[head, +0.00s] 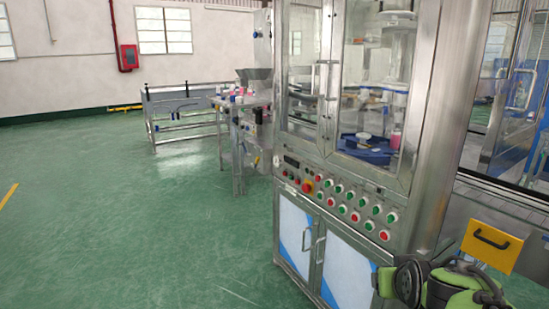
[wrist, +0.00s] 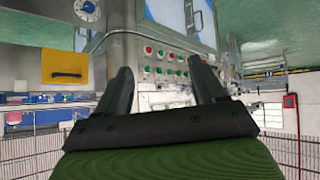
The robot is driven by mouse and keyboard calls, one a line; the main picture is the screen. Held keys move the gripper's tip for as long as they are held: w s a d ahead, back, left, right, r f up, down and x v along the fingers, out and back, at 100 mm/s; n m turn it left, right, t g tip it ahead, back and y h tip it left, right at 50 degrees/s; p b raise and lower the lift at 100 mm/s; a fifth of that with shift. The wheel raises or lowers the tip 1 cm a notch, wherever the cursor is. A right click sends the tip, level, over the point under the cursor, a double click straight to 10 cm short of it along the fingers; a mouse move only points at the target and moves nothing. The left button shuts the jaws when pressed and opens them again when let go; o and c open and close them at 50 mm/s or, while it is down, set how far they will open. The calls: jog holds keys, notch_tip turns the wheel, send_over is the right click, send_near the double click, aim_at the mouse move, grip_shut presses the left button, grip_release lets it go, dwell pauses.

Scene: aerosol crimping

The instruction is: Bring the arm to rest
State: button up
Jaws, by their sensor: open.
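My gripper (wrist: 163,76) shows in the wrist view with its two dark fingers spread wide. Nothing is between them. The wrist picture is upside down, and the steel machine's button panel shows beyond the fingers, apart from them. In the head view, green and dark links of my arm (head: 450,285) are folded at the lower right corner, in front of the machine's right side. The fingers cannot be made out there.
The steel crimping machine (head: 349,197) with glass doors and coloured buttons stands close at the right. A yellow box (head: 492,244) with a black handle is beside my arm. A conveyor table (head: 232,107) stands farther back. Green floor (head: 130,215) is clear at left.

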jog(key=s+a+n+g+y+p, duration=0.1)
jog(key=s+a, duration=0.3)
jog(key=s, duration=0.3)
jog(key=s+a+f+g+y, duration=0.1)
jog(key=s+a, duration=0.3)
jog(key=s, duration=0.3)
jog(key=s+a+n+g+y+p, duration=0.1)
jog(key=s+a, duration=0.2)
jog(key=s, duration=0.5)
notch_tip(320, 180, up, 16)
jog(key=p, duration=1.5)
jog(key=shift+w+p, duration=0.3)
jog(key=shift+w, duration=0.1)
